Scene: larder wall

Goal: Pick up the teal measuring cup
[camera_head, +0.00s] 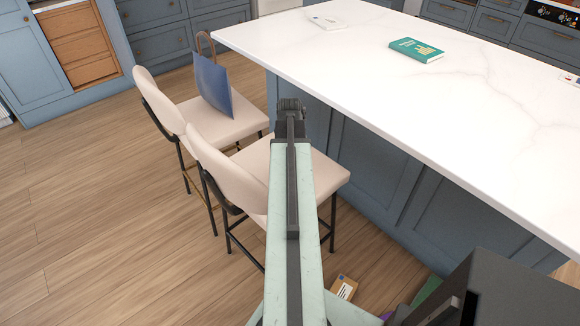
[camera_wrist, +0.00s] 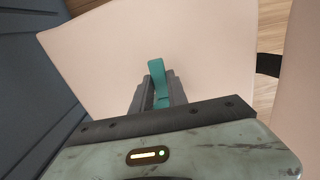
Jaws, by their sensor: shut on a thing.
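The teal measuring cup (camera_wrist: 157,69) shows in the wrist view as a narrow teal piece between the two dark fingers of my gripper (camera_wrist: 158,92). My gripper is shut on it, above the pale seat of a chair (camera_wrist: 110,55). The rest of the cup is hidden by the fingers and the gripper body. I cannot tell whether the cup touches the seat. In the head view my arm reaches forward over the near chair (camera_head: 322,178), and its end hides the gripper's fingers and the cup.
A white-topped kitchen island (camera_head: 440,110) stands right of my arm, with a teal book (camera_head: 416,50) on it. A blue bag (camera_head: 213,85) stands on the farther chair (camera_head: 190,118). A small box (camera_head: 343,288) lies on the floor. The wooden floor at left is clear.

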